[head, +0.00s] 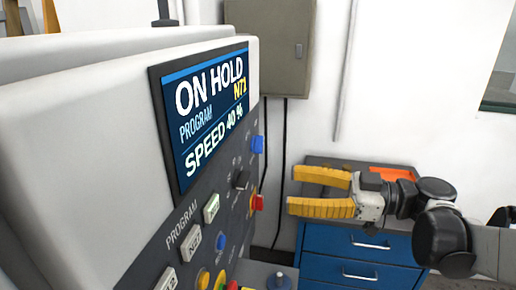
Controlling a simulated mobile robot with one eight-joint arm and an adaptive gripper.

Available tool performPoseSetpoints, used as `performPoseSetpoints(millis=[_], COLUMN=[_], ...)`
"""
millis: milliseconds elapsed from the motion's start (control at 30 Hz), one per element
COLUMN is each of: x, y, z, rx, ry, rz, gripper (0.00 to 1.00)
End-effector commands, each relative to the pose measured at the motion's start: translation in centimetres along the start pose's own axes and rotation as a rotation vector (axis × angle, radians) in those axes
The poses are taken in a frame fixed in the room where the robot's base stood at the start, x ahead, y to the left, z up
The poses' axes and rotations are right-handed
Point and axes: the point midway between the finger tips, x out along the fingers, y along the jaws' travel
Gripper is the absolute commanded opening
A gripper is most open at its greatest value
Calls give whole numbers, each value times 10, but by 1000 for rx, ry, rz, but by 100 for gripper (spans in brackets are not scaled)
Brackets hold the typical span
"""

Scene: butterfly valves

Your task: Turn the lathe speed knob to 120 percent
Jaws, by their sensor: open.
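The lathe's control panel (205,215) faces right in the head view. A small black knob (240,180) sits on it below the screen, seen at a steep angle; its pointer and scale are too small to read. The screen (210,115) reads ON HOLD, N71, PROGRAM and SPEED 40 %. My gripper (294,189) is to the right of the knob, with its yellow fingers apart and pointing left towards the panel. Nothing is between the fingers. A gap shows between the fingertips and the panel.
A blue button (257,145) and a red knob on yellow (257,203) flank the black knob. Several other buttons line the panel below. A blue drawer cabinet (340,245) stands behind my gripper, and a grey box (265,50) hangs on the wall.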

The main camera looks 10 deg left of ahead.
Motion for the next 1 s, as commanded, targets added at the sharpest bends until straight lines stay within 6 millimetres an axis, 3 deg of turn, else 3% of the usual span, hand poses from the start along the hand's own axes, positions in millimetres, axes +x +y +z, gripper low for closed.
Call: performPoseSetpoints(millis=[167,633,800,1000], x=[8,93,105,107], y=[2,1,2,2], z=[-6,-9,-10,-10], rx=[-48,-45,-44,-44], ry=[42,38,38,37], rz=[-9,-9,-7,-5], gripper=[63,63,63,63])
